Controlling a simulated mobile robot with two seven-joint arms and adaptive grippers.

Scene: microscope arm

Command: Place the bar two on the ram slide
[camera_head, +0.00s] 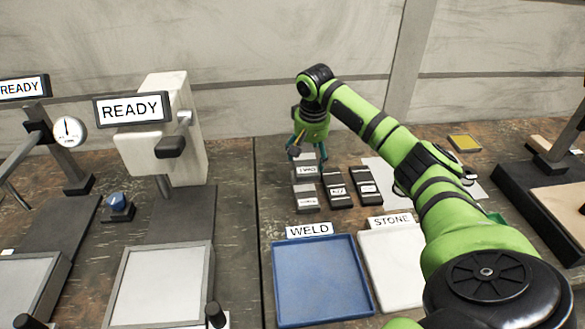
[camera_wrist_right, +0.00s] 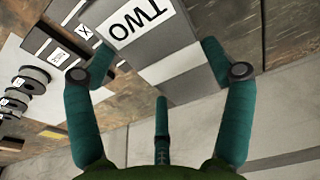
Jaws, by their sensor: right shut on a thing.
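Bar two (camera_head: 306,160) is a grey block with a white label, at the back of a group of small bars in the head view. In the right wrist view its label reads TWO and its grey body (camera_wrist_right: 172,66) lies between the green fingers. My right gripper (camera_head: 309,152) points down and is shut on bar two; I cannot tell whether the bar is clear of the table. A white machine (camera_head: 160,145) with a READY sign stands to the left. No part is labelled ram slide, so I cannot tell which it is. My left gripper is not in view.
Another grey bar (camera_head: 306,190) and two dark bars (camera_head: 338,187) (camera_head: 365,183) stand close by. A blue WELD tray (camera_head: 276,290) and a white STONE tray (camera_head: 395,262) lie in front. A blue button (camera_head: 117,202) and a dial gauge (camera_head: 69,131) are at left.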

